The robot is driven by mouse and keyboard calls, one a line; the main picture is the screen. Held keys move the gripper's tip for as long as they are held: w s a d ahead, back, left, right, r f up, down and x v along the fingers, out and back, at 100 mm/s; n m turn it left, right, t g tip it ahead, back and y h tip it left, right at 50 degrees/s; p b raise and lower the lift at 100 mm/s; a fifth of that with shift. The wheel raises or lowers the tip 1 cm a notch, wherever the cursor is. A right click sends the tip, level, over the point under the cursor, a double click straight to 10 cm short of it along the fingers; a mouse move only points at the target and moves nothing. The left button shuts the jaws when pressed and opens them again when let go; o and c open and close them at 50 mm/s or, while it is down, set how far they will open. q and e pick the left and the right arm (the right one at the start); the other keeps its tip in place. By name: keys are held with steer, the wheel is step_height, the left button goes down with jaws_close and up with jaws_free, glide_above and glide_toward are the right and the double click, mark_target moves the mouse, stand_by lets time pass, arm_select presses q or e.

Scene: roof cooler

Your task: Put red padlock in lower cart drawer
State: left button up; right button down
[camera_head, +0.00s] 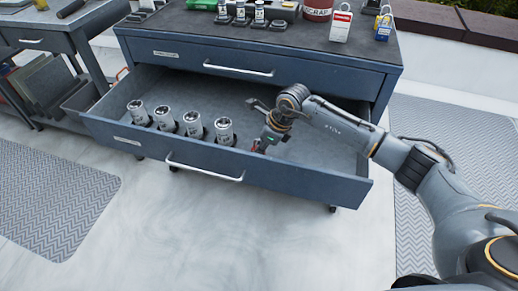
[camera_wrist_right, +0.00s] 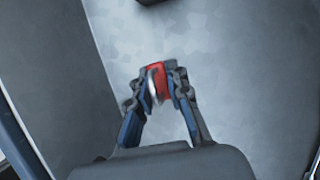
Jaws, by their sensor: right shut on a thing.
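The lower cart drawer (camera_head: 320,176) is pulled open below the closed upper drawer (camera_head: 240,66). My right gripper (camera_head: 259,147) reaches down into the lower drawer, right of several upright cans. In the right wrist view the gripper (camera_wrist_right: 157,88) is shut on a red thing with a shiny curved metal part, the red padlock (camera_wrist_right: 158,72). The grey drawer floor shows behind it. Whether the padlock touches the floor I cannot tell. In the head view the padlock is mostly hidden by the gripper. My left gripper is in neither view.
Several silver cans (camera_head: 164,118) stand in the left part of the lower drawer. The drawer's right part is clear.

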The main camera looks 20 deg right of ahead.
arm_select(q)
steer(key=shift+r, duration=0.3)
arm_select(e)
steer(key=c, duration=1.3)
jaws_free()
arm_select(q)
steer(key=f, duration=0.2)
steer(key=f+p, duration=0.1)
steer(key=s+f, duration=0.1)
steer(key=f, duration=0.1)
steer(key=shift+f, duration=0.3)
arm_select(e)
steer(key=v, duration=1.2)
steer(key=shift+s, duration=0.1)
